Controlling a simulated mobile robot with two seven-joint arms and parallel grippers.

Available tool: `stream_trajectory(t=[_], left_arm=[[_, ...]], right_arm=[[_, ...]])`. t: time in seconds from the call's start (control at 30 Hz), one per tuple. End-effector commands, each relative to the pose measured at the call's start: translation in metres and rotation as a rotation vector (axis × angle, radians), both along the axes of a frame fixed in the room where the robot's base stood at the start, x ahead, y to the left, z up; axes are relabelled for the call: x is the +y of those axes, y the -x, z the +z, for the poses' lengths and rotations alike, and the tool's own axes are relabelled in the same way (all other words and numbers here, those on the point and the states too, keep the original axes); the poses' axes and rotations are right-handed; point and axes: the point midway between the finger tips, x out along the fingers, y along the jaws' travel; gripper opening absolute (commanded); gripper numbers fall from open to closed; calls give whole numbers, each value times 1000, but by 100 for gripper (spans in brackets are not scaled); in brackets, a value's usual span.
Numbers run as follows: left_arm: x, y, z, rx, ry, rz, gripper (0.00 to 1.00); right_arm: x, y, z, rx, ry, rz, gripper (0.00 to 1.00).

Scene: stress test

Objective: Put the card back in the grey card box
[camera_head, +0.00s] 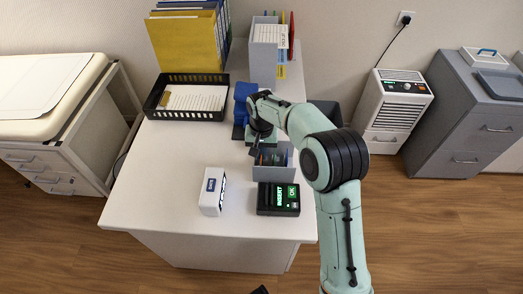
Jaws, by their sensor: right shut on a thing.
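The grey card box (285,170) stands on the white desk, behind the black terminal, with its upper part partly covered by my right arm. Dark and coloured edges show inside it. My right gripper (256,148) points down at the back left of the box. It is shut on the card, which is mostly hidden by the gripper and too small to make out. I cannot tell whether the card is inside the box or just above it.
A black terminal (278,199) with green lettering and a white box (212,192) stand in front. A blue object (242,97) stands behind the gripper. A black tray (187,97) and a grey file holder (263,56) are at the back. The desk's left part is clear.

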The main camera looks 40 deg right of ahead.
Motion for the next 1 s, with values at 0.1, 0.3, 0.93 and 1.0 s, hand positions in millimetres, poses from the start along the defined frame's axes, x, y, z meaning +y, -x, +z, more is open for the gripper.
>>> stream_trajectory(t=[0.1,0.3,0.93,1.0], left_arm=[[0,1,-3,1,0,0,0],[0,1,-4,1,0,0,0],[0,1,-3,1,0,0,0],[0,1,-2,1,0,0,0]], right_arm=[[0,0,-5,1,0,0,0],[0,0,-8,1,-1,0,0],[0,-1,-2,-2,1,0,36],[0,-1,7,-4,0,0,36]])
